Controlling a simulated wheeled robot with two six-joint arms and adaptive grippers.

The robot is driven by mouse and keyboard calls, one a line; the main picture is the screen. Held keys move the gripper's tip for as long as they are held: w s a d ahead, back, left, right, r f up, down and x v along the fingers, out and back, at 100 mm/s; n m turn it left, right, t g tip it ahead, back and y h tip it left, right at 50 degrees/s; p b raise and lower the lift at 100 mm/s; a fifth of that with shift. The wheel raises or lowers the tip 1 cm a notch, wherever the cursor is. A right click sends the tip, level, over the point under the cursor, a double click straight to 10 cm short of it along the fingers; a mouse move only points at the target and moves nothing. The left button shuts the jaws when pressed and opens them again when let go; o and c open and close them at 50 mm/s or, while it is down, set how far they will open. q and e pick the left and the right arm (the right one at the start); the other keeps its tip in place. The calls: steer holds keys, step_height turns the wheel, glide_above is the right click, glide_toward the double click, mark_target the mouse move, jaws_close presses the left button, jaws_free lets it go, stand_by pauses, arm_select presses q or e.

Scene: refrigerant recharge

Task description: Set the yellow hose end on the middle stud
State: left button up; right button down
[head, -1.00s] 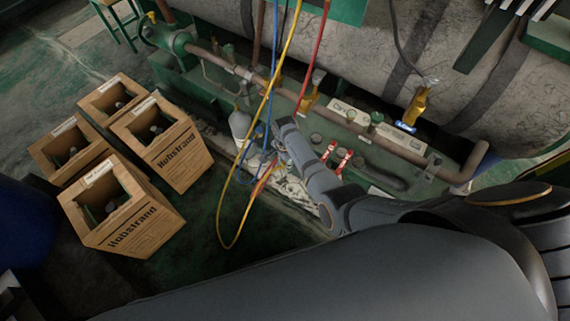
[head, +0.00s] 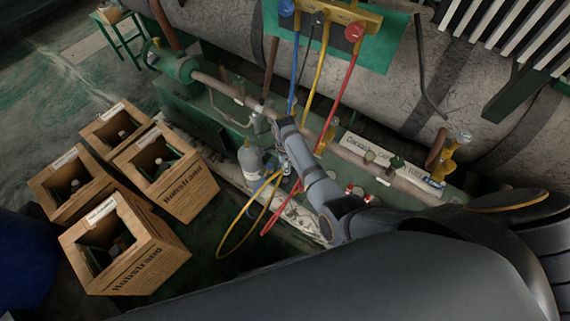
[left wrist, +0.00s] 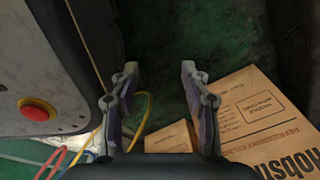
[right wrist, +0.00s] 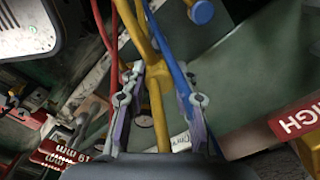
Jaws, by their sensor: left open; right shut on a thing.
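The yellow hose (head: 319,75) hangs from the manifold (head: 345,17) at the top of the head view, between the blue hose (head: 294,75) and the red hose (head: 344,90); its lower part loops near the floor. In the right wrist view my right gripper (right wrist: 158,72) is shut on the yellow hose (right wrist: 156,98), which runs between its fingers; the blue hose passes by the right finger. The exact hose end is not clear. I cannot single out the middle stud. My left gripper (left wrist: 158,68) is open and empty, above the floor near a carton.
Several open Hobstrand cartons (head: 165,185) stand on the floor at left. A grey bottle (head: 250,160) stands beside the green pipework base. Pipes, valves (head: 397,162) and a large lagged tank (head: 460,70) fill the back. A red button panel (left wrist: 36,109) is left of my left gripper.

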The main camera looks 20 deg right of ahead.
steer(key=shift+s+f, duration=0.1)
steer(key=shift+s, duration=0.05)
steer(key=b, duration=0.5)
glide_above(285, 178)
step_height(285, 178, down, 5)
steer(key=shift+r, duration=0.1)
steer(key=shift+f+b, duration=0.65)
steer(key=shift+f, duration=0.1)
arm_select(q)
steer(key=w, duration=1)
steer(key=shift+w+d+r, duration=0.15)
steer(key=shift+w+d, duration=0.1)
steer(key=shift+w, duration=0.1)
steer(key=shift+r+p, duration=0.3)
steer(key=shift+p, duration=0.05)
steer(key=shift+w+r, duration=0.1)
steer(key=shift+r, duration=0.15)
steer(key=shift+r+p, duration=0.25)
steer(key=shift+p, duration=0.25)
steer(key=shift+f+b, duration=0.7)
steer(key=shift+b, duration=0.05)
arm_select(e)
steer(key=shift+f, duration=0.9)
